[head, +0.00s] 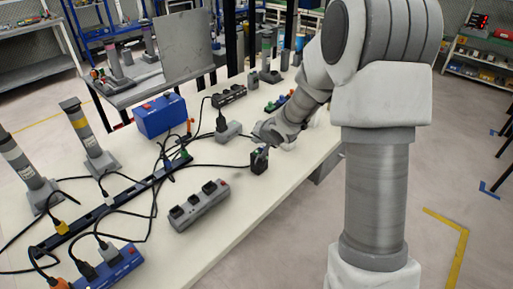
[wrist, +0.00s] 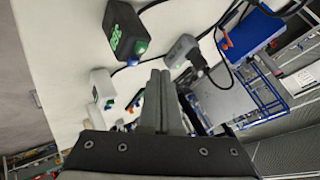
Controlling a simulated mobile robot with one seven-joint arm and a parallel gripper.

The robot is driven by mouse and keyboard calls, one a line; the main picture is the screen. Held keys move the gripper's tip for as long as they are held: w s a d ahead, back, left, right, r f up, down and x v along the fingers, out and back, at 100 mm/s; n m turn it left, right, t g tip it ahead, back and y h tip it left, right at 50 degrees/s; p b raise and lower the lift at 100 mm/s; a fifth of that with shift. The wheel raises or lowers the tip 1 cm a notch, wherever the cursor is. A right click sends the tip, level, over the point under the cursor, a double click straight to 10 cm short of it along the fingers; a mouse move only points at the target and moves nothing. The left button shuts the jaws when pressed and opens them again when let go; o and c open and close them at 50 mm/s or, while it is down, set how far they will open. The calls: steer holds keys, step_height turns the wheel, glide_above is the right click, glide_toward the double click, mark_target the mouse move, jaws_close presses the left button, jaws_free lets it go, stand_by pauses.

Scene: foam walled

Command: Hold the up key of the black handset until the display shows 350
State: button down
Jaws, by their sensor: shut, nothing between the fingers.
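The black handset (wrist: 125,22) is at the upper left of the wrist view. Its green display digits appear turned sideways and are too small to read surely. A blue key (wrist: 139,47) and a pale or green key beside it sit at its near end. In the head view the black handset (head: 259,163) stands on the white table, just below my gripper (head: 266,136). In the wrist view my gripper (wrist: 160,74) is shut and empty, its tips a little below and right of the keys. I cannot tell whether they touch.
A white handset (wrist: 102,84) with green and blue keys lies nearby. A grey plug adapter (head: 229,131) with a black cable stands left of my gripper. A grey power strip (head: 199,205), a blue box (head: 160,115) and several cables cover the table. The front edge is clear.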

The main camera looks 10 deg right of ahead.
steer(key=shift+r+p, duration=1.35)
steer(key=shift+r, duration=0.3)
steer(key=s+d+r+n+g+h, duration=0.1)
steer(key=s+d+r+n+h, duration=0.25)
steer(key=s+r, duration=1.15)
steer(key=s+a+r+n+g, duration=0.1)
steer(key=s, duration=0.8)
steer(key=s+a+r+n+g+y, duration=0.1)
steer(key=s+a+n, duration=0.1)
steer(key=s, duration=0.8)
steer(key=shift+s+a+r, duration=0.25)
steer(key=shift+r, duration=0.1)
steer(key=shift+w+y, duration=0.1)
steer(key=shift+y, duration=0.15)
